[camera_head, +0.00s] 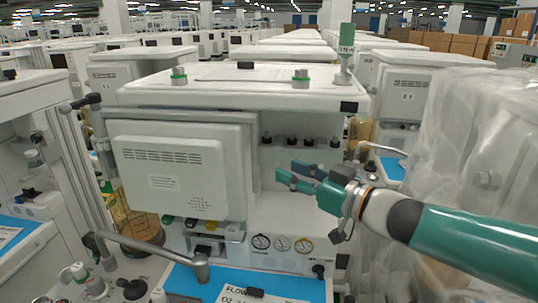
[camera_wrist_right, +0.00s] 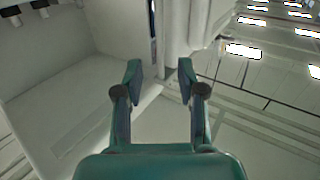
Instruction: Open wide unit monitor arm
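The wide anaesthesia unit (camera_head: 240,95) stands in the middle of the head view. Its monitor (camera_head: 168,172), a white box with its vented back towards me, sits at the unit's left front. A grey panel edge shows behind it; the arm that carries the monitor is hidden. My right gripper (camera_head: 287,178) reaches in from the right, in front of the unit's recess and to the right of the monitor, apart from it. In the right wrist view its two fingers (camera_wrist_right: 160,75) are spread with nothing between them, facing white panels. My left gripper is not in view.
A blue work surface (camera_head: 250,285) with gauges above it lies below the gripper. A metal bar (camera_head: 150,245) crosses the lower left. Plastic-wrapped equipment (camera_head: 465,160) crowds the right. Another cart (camera_head: 30,160) stands close on the left.

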